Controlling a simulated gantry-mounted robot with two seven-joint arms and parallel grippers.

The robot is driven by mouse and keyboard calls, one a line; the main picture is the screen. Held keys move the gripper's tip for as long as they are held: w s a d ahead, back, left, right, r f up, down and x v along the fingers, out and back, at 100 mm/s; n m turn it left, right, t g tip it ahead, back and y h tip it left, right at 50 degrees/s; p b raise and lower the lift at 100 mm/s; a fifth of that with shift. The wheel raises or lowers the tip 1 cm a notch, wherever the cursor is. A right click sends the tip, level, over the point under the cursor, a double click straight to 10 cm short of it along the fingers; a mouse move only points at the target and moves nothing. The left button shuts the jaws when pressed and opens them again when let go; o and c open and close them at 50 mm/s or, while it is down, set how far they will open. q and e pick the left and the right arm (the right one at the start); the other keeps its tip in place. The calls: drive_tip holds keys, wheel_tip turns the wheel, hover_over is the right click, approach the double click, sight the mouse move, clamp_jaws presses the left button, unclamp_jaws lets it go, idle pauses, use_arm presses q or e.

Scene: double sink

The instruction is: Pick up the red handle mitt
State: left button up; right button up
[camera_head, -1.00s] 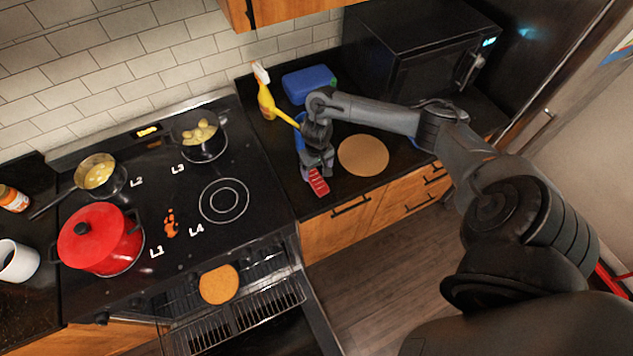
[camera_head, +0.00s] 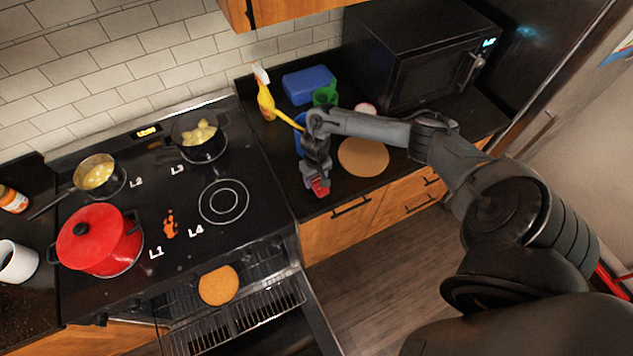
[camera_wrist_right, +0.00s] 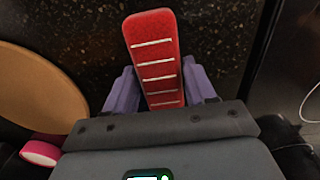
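The red handle mitt (camera_head: 321,190) lies on the dark counter right of the stove, with only a small part showing below my right gripper (camera_head: 317,176). In the right wrist view the mitt (camera_wrist_right: 155,50) is a long red piece with white cross stripes. It lies between the two purple fingers of my right gripper (camera_wrist_right: 160,84). The fingers stand apart on either side of it, with a narrow gap visible on the left. The mitt's near end is hidden by the gripper body. My left gripper is not in view.
A round wooden board (camera_head: 363,157) lies just right of the gripper. A yellow spray bottle (camera_head: 266,100), a blue box (camera_head: 308,84) and a green item (camera_head: 325,95) stand behind. The stove (camera_head: 175,240) holds a red pot (camera_head: 100,240); its oven door is open.

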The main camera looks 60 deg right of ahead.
drive_tip(key=c, duration=0.7)
drive_tip(key=shift+r, duration=0.15)
